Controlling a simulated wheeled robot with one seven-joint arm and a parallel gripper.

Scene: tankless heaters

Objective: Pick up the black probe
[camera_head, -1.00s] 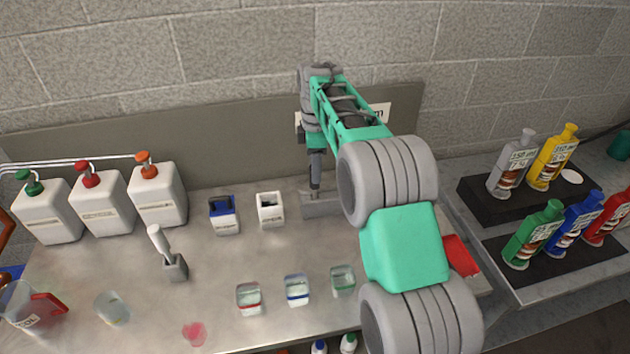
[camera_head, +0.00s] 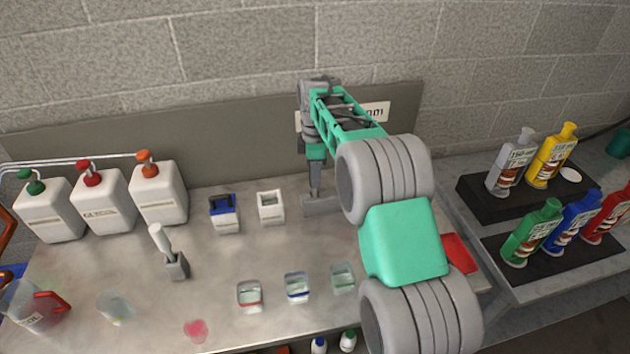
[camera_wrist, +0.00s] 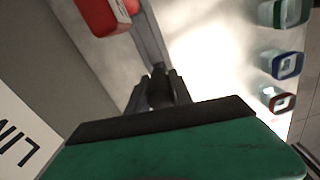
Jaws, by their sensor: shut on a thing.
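My gripper (camera_wrist: 160,92) points down over the back of the bench, and its fingers are closed around a dark, round-ended piece, the black probe (camera_wrist: 158,73). In the head view my gripper (camera_head: 316,168) is small, just above a low grey block (camera_head: 322,207) on the bench. The probe cannot be told apart from the fingers there. Whether the probe's lower end touches the block or bar is unclear.
A white open holder (camera_head: 270,208) and a blue-topped one (camera_head: 224,214) stand left of my gripper. Small glass dishes (camera_head: 297,288) stand in front. A red object (camera_wrist: 103,14) is near the fingers. The backsplash (camera_head: 240,155) rises close behind.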

